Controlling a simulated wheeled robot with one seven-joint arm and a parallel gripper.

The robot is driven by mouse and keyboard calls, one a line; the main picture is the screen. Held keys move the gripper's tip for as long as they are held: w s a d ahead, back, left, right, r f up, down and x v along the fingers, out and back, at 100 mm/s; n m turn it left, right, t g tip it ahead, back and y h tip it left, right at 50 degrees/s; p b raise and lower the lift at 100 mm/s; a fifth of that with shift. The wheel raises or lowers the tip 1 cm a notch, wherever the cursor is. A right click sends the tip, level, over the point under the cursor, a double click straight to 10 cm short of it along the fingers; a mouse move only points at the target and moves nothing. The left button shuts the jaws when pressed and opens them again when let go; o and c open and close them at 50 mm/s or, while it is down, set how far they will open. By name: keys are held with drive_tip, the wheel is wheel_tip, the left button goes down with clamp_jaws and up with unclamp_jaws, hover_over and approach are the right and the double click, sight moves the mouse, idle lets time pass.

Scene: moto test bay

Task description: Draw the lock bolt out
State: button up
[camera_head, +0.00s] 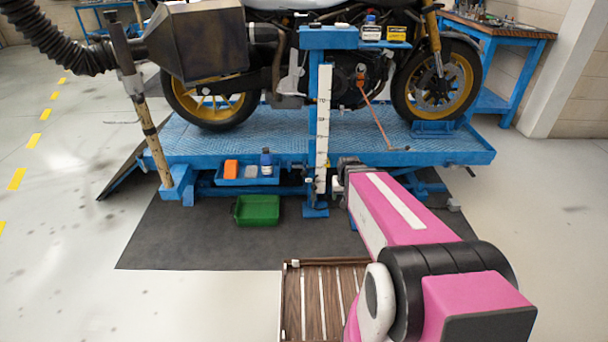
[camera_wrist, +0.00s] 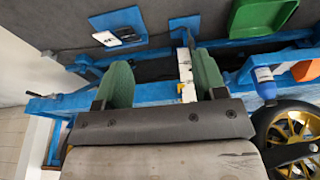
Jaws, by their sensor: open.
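A blue post with a white graduated scale (camera_head: 323,130) stands at the front edge of the blue motorcycle lift. I cannot clearly make out the lock bolt; small dark fittings show low on the post, too small to identify. My gripper (camera_head: 342,178) is just right of the post's lower part. In the wrist view, my gripper (camera_wrist: 160,78) is open, with green-padded fingers apart. The white scale (camera_wrist: 186,75) shows between the fingers, close to the right one. Nothing is visibly gripped. Whether a finger touches the post I cannot tell.
The blue lift platform (camera_head: 240,150) carries a motorcycle (camera_head: 320,60). A blue tray with an orange box (camera_head: 231,169) and a bottle (camera_head: 266,161) hangs left of the post. A green bin (camera_head: 257,210) sits on the dark mat (camera_head: 190,240) below. Floor to the right is clear.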

drive_tip(key=w+a+f+t, duration=0.2)
drive_tip(key=w+f+t, duration=0.15)
drive_tip(key=w, duration=0.45)
drive_tip(key=w+a+f+t+y, duration=0.1)
drive_tip(key=w+a+f+t, duration=0.1)
drive_tip(key=w+f, duration=0.4)
drive_tip(key=w+a+f+t, duration=0.2)
drive_tip(key=w+f+t, duration=0.15)
drive_tip(key=w, duration=0.55)
drive_tip(key=t+y, duration=0.2)
drive_tip(key=t, duration=0.4)
approach(304, 173)
drive_tip(key=f, duration=0.1)
drive_tip(key=w, duration=0.3)
drive_tip(key=w+a, duration=0.1)
drive_tip(key=w, duration=0.7)
drive_tip(key=shift+w+a+f, duration=0.1)
drive_tip(key=shift+a+f, duration=0.05)
drive_tip(key=shift+a, duration=0.25)
clamp_jaws()
drive_tip(key=shift+a, duration=2.6)
unclamp_jaws()
drive_tip(key=shift+a+y, duration=0.15)
drive_tip(key=shift+y, duration=0.25)
